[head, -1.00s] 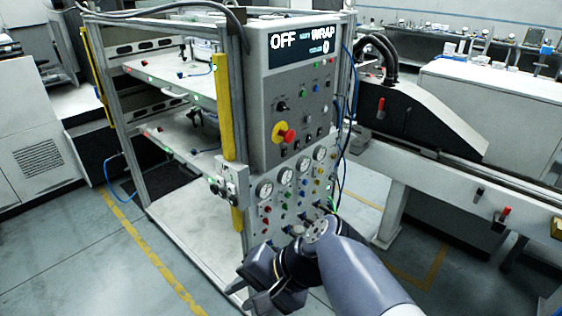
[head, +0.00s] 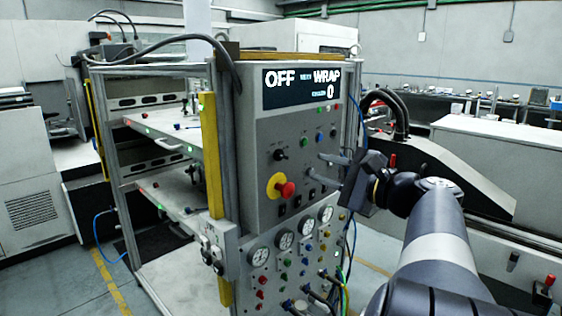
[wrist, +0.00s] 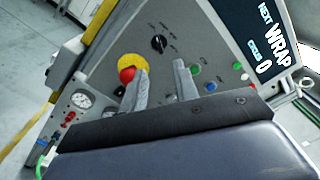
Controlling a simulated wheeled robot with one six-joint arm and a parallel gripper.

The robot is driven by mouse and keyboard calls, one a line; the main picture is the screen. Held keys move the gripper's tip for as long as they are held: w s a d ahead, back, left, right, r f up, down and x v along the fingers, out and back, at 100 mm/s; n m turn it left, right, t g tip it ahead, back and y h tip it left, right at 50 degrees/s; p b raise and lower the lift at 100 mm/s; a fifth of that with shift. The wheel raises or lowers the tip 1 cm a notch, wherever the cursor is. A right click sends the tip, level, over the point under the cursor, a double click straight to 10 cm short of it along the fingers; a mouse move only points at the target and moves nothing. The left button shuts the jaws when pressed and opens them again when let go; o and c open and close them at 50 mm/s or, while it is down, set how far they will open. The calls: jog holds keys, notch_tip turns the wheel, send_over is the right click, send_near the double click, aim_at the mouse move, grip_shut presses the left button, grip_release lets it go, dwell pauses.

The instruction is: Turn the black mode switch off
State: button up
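The black mode switch (head: 280,154) is a round rotary knob on the grey front panel, above the red emergency button. In the wrist view the knob (wrist: 158,43) shows clear, just beyond the gap between my fingertips. Its exact pointer position is too small to read. The panel display (head: 301,88) reads OFF at its left and WRAP with a 0 at its right. My gripper (head: 314,164) is in front of the panel, to the right of and slightly below the switch. Its fingers are apart and empty in the wrist view (wrist: 160,69), not touching the knob.
A red mushroom button on a yellow disc (head: 286,189) sticks out below the switch. Coloured push buttons (head: 319,137) are to its right. Gauges (head: 284,239) and hoses are below. A yellow post (head: 213,165) stands at the left edge.

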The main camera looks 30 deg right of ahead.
aim_at(284, 157)
jog(key=p+x, duration=0.1)
jog(key=x, duration=0.8)
jog(key=shift+w+a+f, duration=0.1)
jog(key=shift+w, duration=0.1)
jog(key=shift+c, duration=0.2)
grip_shut()
